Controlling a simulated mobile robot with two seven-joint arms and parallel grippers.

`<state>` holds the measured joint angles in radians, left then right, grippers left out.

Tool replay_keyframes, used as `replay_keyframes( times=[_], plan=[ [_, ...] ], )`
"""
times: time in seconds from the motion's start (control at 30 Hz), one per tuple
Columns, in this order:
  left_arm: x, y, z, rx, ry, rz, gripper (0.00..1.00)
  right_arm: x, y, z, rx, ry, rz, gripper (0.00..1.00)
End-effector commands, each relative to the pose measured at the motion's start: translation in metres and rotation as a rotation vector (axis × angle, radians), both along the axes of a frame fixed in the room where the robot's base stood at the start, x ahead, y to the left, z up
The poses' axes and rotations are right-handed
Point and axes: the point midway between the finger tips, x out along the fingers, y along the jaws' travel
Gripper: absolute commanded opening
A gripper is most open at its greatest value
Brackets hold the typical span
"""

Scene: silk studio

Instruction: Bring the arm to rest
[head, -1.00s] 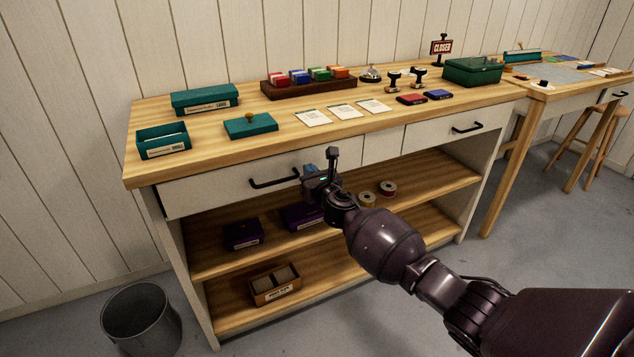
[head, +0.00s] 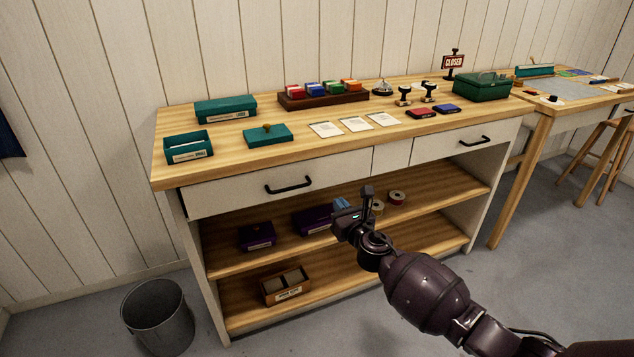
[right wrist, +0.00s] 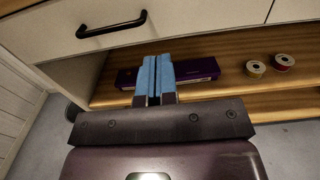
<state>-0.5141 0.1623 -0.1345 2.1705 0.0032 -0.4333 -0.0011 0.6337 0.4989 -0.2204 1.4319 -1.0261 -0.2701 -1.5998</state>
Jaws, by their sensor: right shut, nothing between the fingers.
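My right gripper (head: 342,205) is in front of the open shelves of the wooden counter (head: 178,184), below its drawer fronts. In the right wrist view its two blue fingers (right wrist: 155,78) are together with nothing between them. Behind the fingers, in that view, a purple box (right wrist: 198,69) lies on the upper shelf, apart from the gripper as far as I can tell. My right arm comes in from the lower right of the head view. My left gripper is not in view.
The upper shelf also holds another purple box (head: 257,236) and ribbon spools (head: 397,197). A small divided box (head: 286,286) is on the lower shelf. Black drawer handles (head: 288,185) stick out. A grey bin (head: 157,316) stands at the lower left.

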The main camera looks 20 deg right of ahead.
Motion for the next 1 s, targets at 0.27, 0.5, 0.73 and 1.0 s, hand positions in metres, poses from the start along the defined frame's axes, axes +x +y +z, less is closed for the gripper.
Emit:
replay_keyframes(
  times=[0.27,0.5,0.73,1.0],
  plan=[
    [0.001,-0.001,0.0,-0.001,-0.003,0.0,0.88,-0.001,0.0,-0.001,0.078,0.004,-0.002,0.0],
    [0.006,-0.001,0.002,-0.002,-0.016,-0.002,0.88,-0.002,0.007,0.013,0.597,0.025,-0.003,0.0],
    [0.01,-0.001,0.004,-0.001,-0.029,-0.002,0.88,-0.031,0.033,0.032,1.306,0.086,0.01,0.0],
    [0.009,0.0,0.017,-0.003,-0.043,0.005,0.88,-0.123,0.047,0.014,2.116,0.226,-0.112,0.0]
  ],
)
